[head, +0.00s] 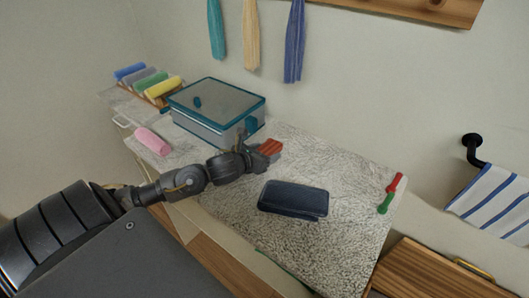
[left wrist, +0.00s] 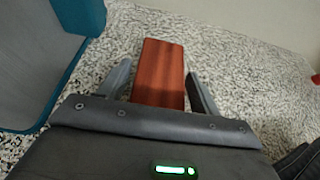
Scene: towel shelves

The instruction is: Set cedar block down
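The cedar block (head: 270,147) is a small reddish-brown block on the speckled white countertop (head: 335,240), just right of the teal-edged box. In the left wrist view the cedar block (left wrist: 159,70) lies between the two fingers of my left gripper (left wrist: 160,80), with a narrow gap on each side. My left gripper (head: 257,154) is open around the block and low over the counter. The block's near end is hidden by the gripper body. It appears to rest on the counter. My right gripper is not in view.
The teal-edged box (head: 215,108) stands close beside my left gripper. A dark blue case (head: 293,199) lies to the right. A pink roll (head: 152,141) and a rack of coloured rolls (head: 150,87) are at left. A red-green item (head: 391,193) lies near the right edge.

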